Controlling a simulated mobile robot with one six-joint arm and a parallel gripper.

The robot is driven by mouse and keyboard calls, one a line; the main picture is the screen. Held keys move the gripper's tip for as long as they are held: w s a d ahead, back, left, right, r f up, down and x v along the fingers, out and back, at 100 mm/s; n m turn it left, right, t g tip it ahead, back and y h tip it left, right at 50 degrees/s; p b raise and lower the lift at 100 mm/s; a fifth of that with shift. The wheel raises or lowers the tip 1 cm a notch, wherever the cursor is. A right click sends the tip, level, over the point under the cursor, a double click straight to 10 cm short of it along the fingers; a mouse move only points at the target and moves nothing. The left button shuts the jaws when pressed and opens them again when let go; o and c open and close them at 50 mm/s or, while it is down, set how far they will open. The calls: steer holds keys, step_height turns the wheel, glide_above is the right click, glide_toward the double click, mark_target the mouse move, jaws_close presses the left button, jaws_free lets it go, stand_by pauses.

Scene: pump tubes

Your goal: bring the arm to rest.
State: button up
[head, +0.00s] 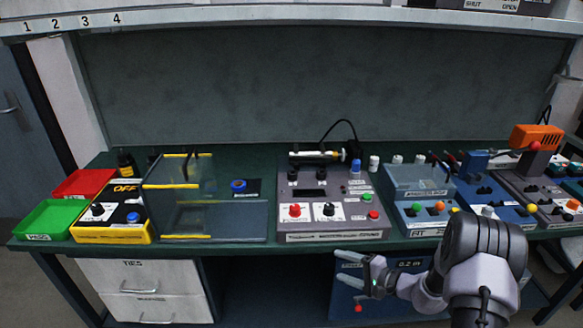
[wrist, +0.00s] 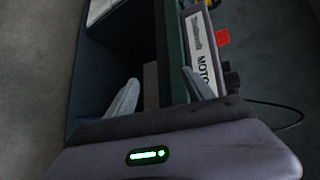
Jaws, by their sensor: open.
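My gripper (head: 352,272) hangs in front of the bench's front edge in the head view, at the right of centre, with its fingers pointing left. Its fingers are apart and nothing shows between them. In the wrist view my gripper (wrist: 160,98) also shows its two fingertips spread with a gap. Beyond them are the bench edge and the side of a grey box (wrist: 203,55) with a red knob. My arm comes in from the lower right of the head view.
The bench (head: 290,152) carries a grey control box (head: 335,231), a clear guarded station (head: 225,222), a yellow-black box (head: 112,236), red (head: 85,183) and green (head: 48,219) trays, and blue boxes at right. White drawers (head: 155,290) and a blue box (head: 345,298) are below.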

steer(key=s+a+r+n+g, duration=0.2)
steer(key=s+a+r, duration=0.15)
steer(key=r, duration=0.35)
steer(key=s+a+r+n+g+h, duration=0.1)
steer(key=s+a+r+g, duration=0.15)
steer(key=s+r, duration=0.35)
steer(key=s+a+r+n+g, duration=0.15)
steer(key=s+a+r, duration=0.25)
steer(key=r, duration=0.4)
steer(key=s+d+r+n+t+h, duration=0.1)
steer(key=s+d+r+h, duration=0.1)
steer(key=s, duration=0.8)
steer(key=s+d+r+t+h, duration=0.1)
steer(key=s+r+h, duration=0.4)
steer(key=s, duration=0.5)
steer(key=shift+s+d+r+n+t+h, duration=0.2)
steer(key=shift+d+r+n+t+h, duration=0.15)
steer(key=shift+d, duration=0.35)
